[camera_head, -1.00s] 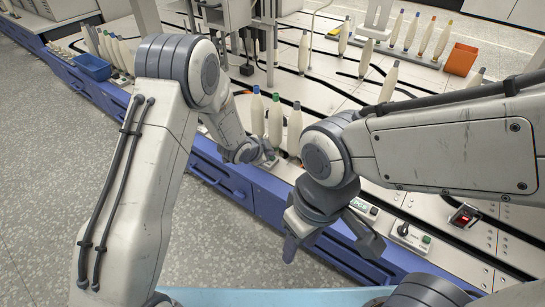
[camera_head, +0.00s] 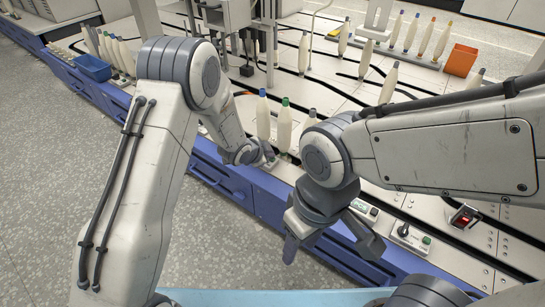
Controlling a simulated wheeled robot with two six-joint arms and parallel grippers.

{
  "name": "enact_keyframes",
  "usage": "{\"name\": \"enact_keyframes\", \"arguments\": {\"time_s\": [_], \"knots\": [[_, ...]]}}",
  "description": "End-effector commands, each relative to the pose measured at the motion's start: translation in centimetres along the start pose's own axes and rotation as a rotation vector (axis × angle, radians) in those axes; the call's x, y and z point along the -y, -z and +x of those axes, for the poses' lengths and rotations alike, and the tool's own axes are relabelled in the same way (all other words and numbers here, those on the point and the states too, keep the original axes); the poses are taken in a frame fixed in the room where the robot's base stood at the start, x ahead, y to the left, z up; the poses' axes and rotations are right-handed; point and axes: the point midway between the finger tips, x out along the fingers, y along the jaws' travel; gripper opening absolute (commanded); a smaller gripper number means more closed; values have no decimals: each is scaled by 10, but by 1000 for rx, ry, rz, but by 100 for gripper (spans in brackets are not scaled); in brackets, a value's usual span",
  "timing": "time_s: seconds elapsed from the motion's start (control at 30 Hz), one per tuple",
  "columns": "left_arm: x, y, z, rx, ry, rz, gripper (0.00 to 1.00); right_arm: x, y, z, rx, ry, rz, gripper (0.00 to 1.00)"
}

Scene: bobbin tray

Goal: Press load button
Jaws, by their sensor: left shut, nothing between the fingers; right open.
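My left gripper (camera_head: 269,161) is shut and empty. It points down at the front edge of the white machine deck, at a small control panel that it largely hides. I cannot tell whether its tip touches a button. Three cream bobbins stand just behind it, with a blue tip (camera_head: 263,115), a green tip (camera_head: 284,125) and a grey tip (camera_head: 310,120); my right arm partly covers the last. My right gripper (camera_head: 328,246) is open and empty, lower in the view, in front of the blue machine front. No button is readable as the load button.
More bobbins, an orange bin (camera_head: 461,60) and a blue bin (camera_head: 93,67) stand farther back. Grey floor is clear at left.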

Motion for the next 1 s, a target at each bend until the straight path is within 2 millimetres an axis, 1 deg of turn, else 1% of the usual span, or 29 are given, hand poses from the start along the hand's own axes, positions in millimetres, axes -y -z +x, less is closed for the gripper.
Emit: {"name": "enact_keyframes", "arguments": {"time_s": [0.03,0.3,0.43,1.0], "knots": [[2,1,-3,2,-2,0,0,0,0,-4,0,0,0,50],[1,1,-3,1,-1,0,0,0,0,-4,0,0,0,50],[4,4,-6,1,0,0,0,1,0,-8,0,0,0,50],[32,32,-45,0,0,0,0,4,3,-55,0,0,0,50]]}}
